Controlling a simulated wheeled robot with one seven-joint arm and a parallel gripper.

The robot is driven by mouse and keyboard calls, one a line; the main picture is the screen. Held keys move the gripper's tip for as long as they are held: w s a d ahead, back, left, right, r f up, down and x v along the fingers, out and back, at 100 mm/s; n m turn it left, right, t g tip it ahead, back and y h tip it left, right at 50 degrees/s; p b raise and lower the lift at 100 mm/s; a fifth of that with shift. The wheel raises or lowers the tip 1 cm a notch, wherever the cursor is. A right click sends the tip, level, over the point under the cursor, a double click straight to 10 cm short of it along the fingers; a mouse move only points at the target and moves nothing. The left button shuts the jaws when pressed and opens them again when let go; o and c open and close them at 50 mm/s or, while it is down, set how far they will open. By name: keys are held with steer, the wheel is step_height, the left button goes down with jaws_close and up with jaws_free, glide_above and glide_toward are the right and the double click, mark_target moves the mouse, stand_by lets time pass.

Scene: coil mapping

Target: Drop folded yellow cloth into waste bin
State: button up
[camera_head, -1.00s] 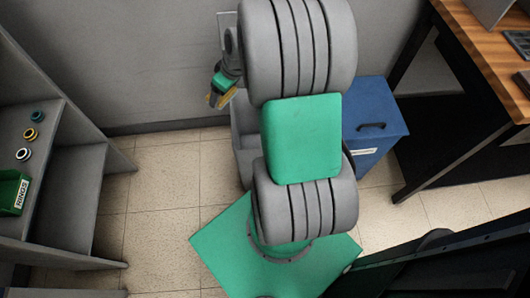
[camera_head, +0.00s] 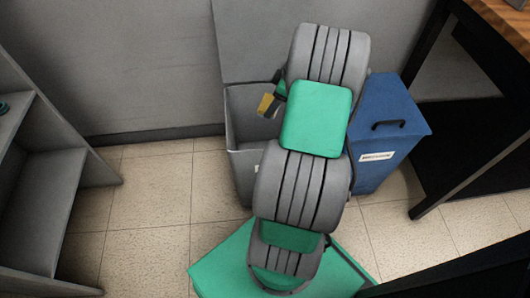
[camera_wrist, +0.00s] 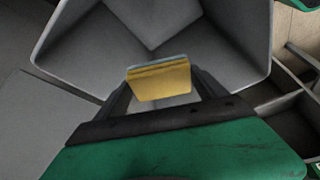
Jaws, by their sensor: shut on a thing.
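The folded yellow cloth (camera_wrist: 160,82) is held between the two fingers of my gripper (camera_wrist: 162,88), which is shut on it. In the head view the cloth (camera_head: 266,104) shows as a small yellow patch to the left of my arm, over the opening of the grey waste bin (camera_head: 238,135). In the wrist view the open bin (camera_wrist: 85,52) lies beyond the cloth, with its inner walls and floor visible. The fingertips in the head view are mostly hidden by my arm.
A blue bin with a black handle (camera_head: 388,140) stands right of the grey bin. A grey shelf (camera_head: 45,190) is at the left and a wooden-topped table (camera_head: 505,20) at the right. The tiled floor (camera_head: 150,190) between shelf and bin is clear.

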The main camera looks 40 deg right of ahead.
steer(key=shift+f, duration=0.2)
steer(key=o, duration=1.3)
steer(key=shift+c, duration=0.2)
steer(key=p+v, duration=0.2)
steer(key=v, duration=0.6)
steer(key=shift+p, duration=0.35)
